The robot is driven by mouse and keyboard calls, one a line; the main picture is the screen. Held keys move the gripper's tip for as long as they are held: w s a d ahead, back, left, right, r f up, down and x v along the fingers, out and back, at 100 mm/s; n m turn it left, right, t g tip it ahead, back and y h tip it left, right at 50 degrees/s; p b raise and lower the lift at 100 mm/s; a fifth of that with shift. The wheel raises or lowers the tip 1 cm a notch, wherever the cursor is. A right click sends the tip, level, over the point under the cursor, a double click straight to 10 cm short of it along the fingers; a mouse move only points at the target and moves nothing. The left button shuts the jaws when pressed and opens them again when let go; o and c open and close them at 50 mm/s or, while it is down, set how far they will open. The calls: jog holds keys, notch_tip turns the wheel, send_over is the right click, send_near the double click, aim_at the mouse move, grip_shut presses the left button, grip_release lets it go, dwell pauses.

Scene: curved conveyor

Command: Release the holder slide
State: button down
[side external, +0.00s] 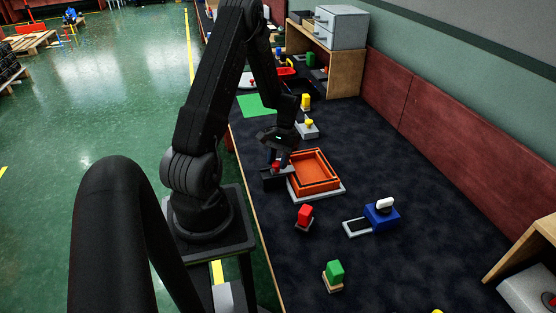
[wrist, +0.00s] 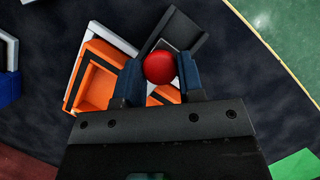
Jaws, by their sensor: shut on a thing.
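My gripper (side external: 279,158) is low over the dark bench at the near-left corner of the orange holder (side external: 318,188). In the wrist view its two fingers (wrist: 160,74) are closed on either side of a round red knob (wrist: 159,67), touching it. A dark grey slide-like part (wrist: 182,32) shows beside the knob. It also shows as a dark box-shaped part (side external: 270,182) under my gripper in the side view. The orange holder (wrist: 98,85) lies left of the knob in the wrist view, partly hidden by my gripper. How the knob joins the dark part is hidden.
A red block (side external: 305,215), a green block (side external: 335,270) and a blue box with a white handle (side external: 381,215) stand nearer the camera. Yellow-topped pieces (side external: 307,127) stand beyond my gripper. A wooden shelf (side external: 345,78) is at the back. Bare bench lies right of the orange holder.

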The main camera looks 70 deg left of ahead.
jog(key=shift+s, duration=1.75)
jog(key=c, duration=0.8)
grip_release()
jog(key=shift+o, duration=0.2)
jog(key=v, duration=1.4)
